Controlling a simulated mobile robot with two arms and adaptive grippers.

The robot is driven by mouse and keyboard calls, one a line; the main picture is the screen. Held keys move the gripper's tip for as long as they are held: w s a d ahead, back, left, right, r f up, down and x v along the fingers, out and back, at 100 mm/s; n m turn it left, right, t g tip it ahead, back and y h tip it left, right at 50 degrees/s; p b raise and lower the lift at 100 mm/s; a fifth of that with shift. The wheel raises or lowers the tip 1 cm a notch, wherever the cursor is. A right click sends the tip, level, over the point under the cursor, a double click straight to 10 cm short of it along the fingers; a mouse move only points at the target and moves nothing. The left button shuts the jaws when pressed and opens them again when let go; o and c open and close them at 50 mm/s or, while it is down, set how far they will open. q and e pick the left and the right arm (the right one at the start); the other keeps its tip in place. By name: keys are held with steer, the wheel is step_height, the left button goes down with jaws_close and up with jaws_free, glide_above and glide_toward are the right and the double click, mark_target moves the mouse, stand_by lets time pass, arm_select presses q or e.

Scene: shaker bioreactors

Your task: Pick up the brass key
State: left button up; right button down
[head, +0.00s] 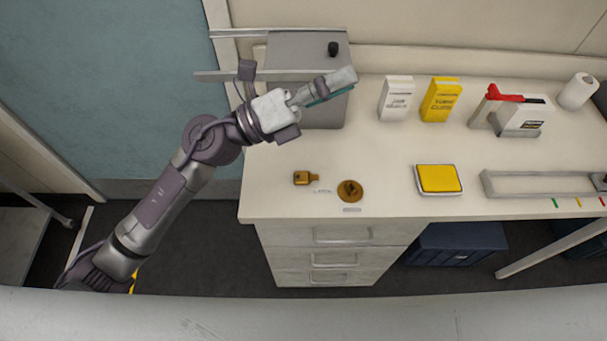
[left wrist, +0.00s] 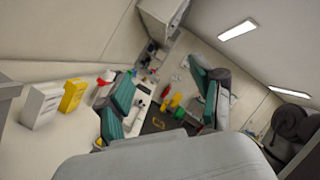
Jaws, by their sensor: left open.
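The brass key (head: 306,178) lies on the white bench top near its front left corner in the head view. A round brass-coloured disc (head: 350,190) sits just to its right. My left gripper (head: 330,88) is above the back left of the bench, in front of the grey box, well apart from the key. In the left wrist view its two green-padded fingers (left wrist: 162,100) are spread with nothing between them. The key cannot be made out in the left wrist view. My right gripper is not in view.
A grey box (head: 290,50) stands at the back left. A white carton (head: 397,98), a yellow carton (head: 441,99) and a white dispenser with a red top (head: 520,118) stand along the back. A yellow pad in a tray (head: 438,179) lies right of the disc. The bench middle is clear.

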arm_select(q)
step_height(320, 180, down, 4)
steer(key=s+d+m+g+y, duration=0.2)
steer(key=s+m+g+y, duration=0.1)
steer(key=m+g, duration=0.35)
steer(key=m+y, duration=0.7)
steer(key=y, duration=0.7)
glide_toward(303, 177)
steer(key=f+p, duration=0.1)
steer(key=s+t+p, duration=0.1)
steer(key=shift+s+d+f+n+p, duration=0.25)
steer(key=shift+d+f+p, duration=0.05)
steer(key=shift+f+p, duration=0.1)
steer(key=shift+d+f, duration=0.2)
steer(key=shift+f, duration=0.3)
steer(key=p+x, duration=0.2)
steer(key=x, duration=0.2)
steer(key=shift+w+f+p, duration=0.2)
steer(key=shift+w+p, duration=0.2)
steer(key=shift+d+f, duration=0.15)
steer(key=shift+f, duration=0.2)
steer(key=shift+c, duration=0.4)
